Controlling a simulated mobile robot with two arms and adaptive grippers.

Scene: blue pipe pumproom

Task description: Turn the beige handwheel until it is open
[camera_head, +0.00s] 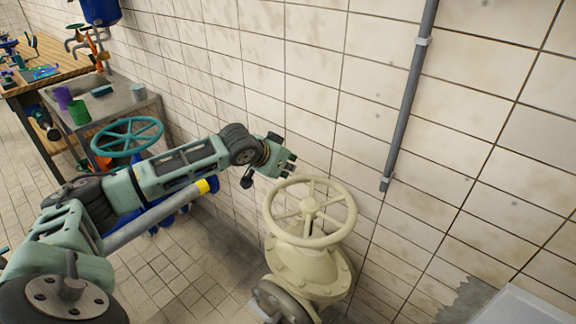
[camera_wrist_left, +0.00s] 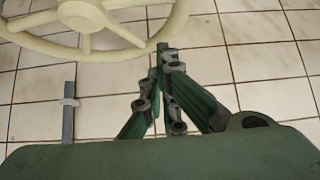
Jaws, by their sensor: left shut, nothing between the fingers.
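The beige handwheel (camera_head: 309,238) is a spoked wheel on top of a beige valve body (camera_head: 312,271) near the tiled wall. Its rim and hub also show at the top left of the left wrist view (camera_wrist_left: 90,47). My left gripper (camera_head: 291,169) is at the rim's far left side in the head view, close to the wall. In the left wrist view the fingers (camera_wrist_left: 164,60) are shut with nothing between them. The fingertips lie just beside the rim; I cannot tell whether they touch it. My right gripper is not in view.
A teal handwheel (camera_head: 127,136) stands at the left behind my left arm. A grey pipe (camera_head: 408,100) runs down the wall. A metal table with a purple cup (camera_head: 63,98) and a green cup (camera_head: 79,112) is at the back left. A white surface (camera_head: 528,304) is at bottom right.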

